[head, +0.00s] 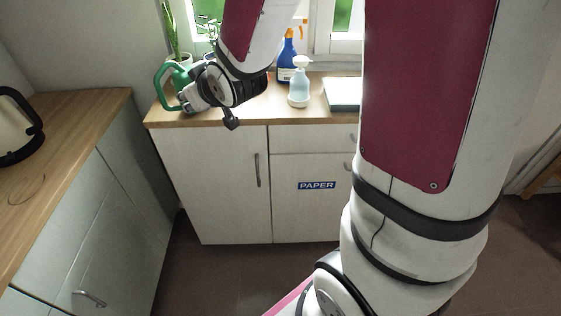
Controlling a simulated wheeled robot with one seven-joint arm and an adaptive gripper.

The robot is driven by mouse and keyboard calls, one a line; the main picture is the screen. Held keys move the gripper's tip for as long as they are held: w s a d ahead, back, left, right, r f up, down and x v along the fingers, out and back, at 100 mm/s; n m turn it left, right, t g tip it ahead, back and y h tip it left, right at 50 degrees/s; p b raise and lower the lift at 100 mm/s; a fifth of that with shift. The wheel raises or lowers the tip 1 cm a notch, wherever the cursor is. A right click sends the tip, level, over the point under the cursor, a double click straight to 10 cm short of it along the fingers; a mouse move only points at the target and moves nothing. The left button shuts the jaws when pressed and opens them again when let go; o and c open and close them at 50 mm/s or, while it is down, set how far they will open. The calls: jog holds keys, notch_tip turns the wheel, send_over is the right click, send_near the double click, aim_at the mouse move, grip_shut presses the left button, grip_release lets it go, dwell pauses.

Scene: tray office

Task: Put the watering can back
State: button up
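The green watering can (161,82) is on the wooden counter (262,112) at its left end, under the window. Its looped handle points left, and its right part is hidden behind my gripper. My gripper (186,101) is at the can's right front side, its fingers pointing left toward it. The fingers overlap the can in the picture. I cannot tell whether they touch it, or whether they are open or shut.
A potted plant (172,35) stands behind the can. A blue spray bottle (288,55), a pale soap bottle (299,82) and a flat pale item (341,92) stand to the right. A kettle (14,152) is on the left counter (70,135). A PAPER label (317,185) marks one cabinet door.

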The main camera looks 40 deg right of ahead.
jog(key=s+r+m+g, duration=0.1)
jog(key=s+g, duration=0.3)
jog(key=s, duration=1.2)
jog(key=s+a+r+m+g, duration=0.1)
jog(key=s+r+g, duration=0.3)
jog(key=s, duration=1.2)
jog(key=shift+s, duration=0.15)
jog(key=shift+r, duration=0.1)
notch_tip(320, 180, up, 4)
jog(key=p, duration=0.3)
jog(key=shift+t, duration=0.3)
